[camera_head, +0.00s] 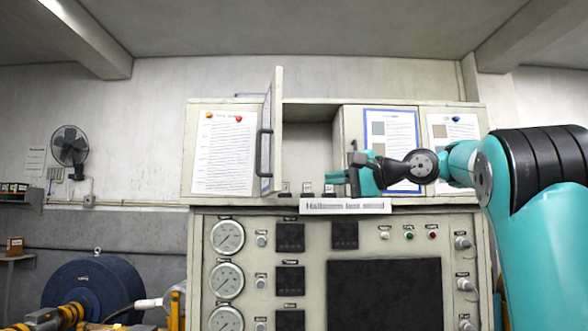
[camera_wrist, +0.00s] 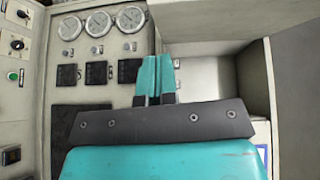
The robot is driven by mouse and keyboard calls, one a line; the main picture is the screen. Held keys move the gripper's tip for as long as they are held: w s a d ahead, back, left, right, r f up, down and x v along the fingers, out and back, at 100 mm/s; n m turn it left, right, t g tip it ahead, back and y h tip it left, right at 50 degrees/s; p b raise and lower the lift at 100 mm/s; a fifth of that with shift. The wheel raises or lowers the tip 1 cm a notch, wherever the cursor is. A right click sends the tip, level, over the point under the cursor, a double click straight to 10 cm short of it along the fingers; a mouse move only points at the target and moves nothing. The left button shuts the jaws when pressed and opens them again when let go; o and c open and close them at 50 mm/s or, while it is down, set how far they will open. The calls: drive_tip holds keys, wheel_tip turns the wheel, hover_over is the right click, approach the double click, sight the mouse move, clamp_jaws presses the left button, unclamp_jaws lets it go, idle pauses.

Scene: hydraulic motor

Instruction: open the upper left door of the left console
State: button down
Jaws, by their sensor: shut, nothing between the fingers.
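The console (camera_head: 295,222) fills the middle of the head view. Its upper left door (camera_head: 272,125), pale with a dark bar handle (camera_head: 265,152), stands swung out and shows nearly edge-on. To its right the upper compartment (camera_head: 308,140) is open, and its inside also shows in the wrist view (camera_wrist: 205,75). My gripper (camera_head: 338,178) points left in front of the lower right part of this opening, apart from the door's handle. In the wrist view its two teal fingers (camera_wrist: 155,78) are together with nothing between them.
A closed upper right door (camera_head: 385,150) with papers stands beside my gripper. A papered panel (camera_head: 222,150) lies left of the open door. Gauges (camera_head: 227,237) and a dark screen (camera_head: 385,290) are below. A label plate (camera_head: 345,206) sits under my gripper.

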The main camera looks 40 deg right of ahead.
drive_tip(key=w+a+r+m+p, duration=0.1)
drive_tip(key=w+a+r+p, duration=0.1)
drive_tip(key=w+a, duration=0.3)
drive_tip(key=w+p, duration=0.1)
drive_tip(key=w, duration=0.2)
drive_tip(key=shift+w+t+p, duration=0.3)
drive_tip(key=shift+w+p, duration=0.1)
